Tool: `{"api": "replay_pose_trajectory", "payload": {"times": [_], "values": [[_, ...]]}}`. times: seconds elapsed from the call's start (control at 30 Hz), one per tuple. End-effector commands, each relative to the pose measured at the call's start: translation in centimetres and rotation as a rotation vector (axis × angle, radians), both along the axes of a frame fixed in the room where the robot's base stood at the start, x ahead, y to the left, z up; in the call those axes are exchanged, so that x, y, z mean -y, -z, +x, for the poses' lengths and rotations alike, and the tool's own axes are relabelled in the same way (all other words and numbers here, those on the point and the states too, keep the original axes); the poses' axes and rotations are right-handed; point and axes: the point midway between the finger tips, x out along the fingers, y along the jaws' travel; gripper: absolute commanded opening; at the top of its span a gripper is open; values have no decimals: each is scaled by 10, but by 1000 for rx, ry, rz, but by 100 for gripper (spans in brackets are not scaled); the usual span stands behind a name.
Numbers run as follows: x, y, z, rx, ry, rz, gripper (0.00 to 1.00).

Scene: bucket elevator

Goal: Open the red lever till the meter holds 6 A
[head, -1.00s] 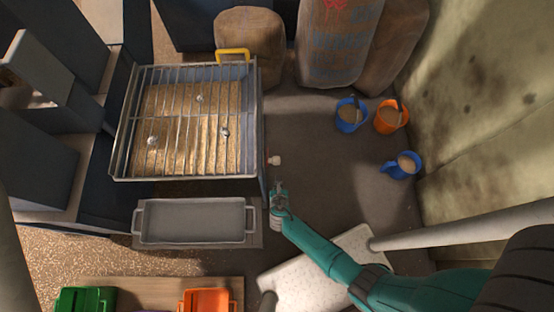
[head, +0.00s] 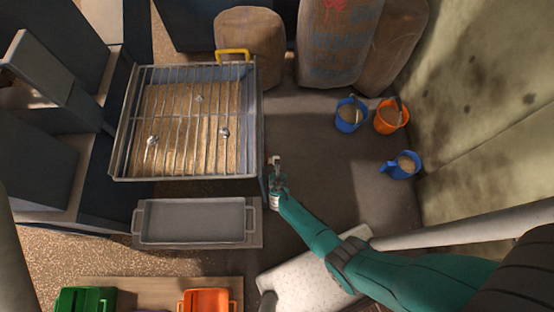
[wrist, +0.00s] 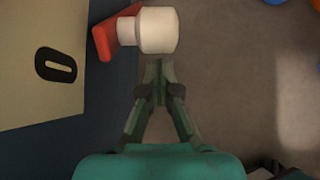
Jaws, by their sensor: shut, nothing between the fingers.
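The red lever (wrist: 104,38) sticks out from the side of a dark blue housing in the wrist view and ends in a white knob (wrist: 158,30). In the head view the knob (head: 274,158) is a small pale spot by the right side of the hopper, partly covered by my gripper. My gripper (wrist: 158,66) is shut and empty, with its fingertips just short of the knob; I cannot tell whether they touch it. The gripper (head: 278,168) also shows in the head view at the end of my teal arm. No meter can be made out.
A barred hopper (head: 257,120) holding grain stands left of my gripper, with a grey tray (head: 195,222) below it. Blue and orange buckets (head: 390,118) stand at right and sacks (head: 338,40) at the back.

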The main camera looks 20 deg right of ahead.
Motion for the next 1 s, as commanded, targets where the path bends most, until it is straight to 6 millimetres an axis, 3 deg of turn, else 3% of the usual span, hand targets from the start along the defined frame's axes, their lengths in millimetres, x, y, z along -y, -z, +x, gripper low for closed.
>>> {"api": "replay_pose_trajectory", "payload": {"times": [0.47,0.8,1.0], "values": [[2,-3,4,0,0,0,0],[14,-33,34,4,2,1,0],[16,-39,41,1,0,1,0]]}}
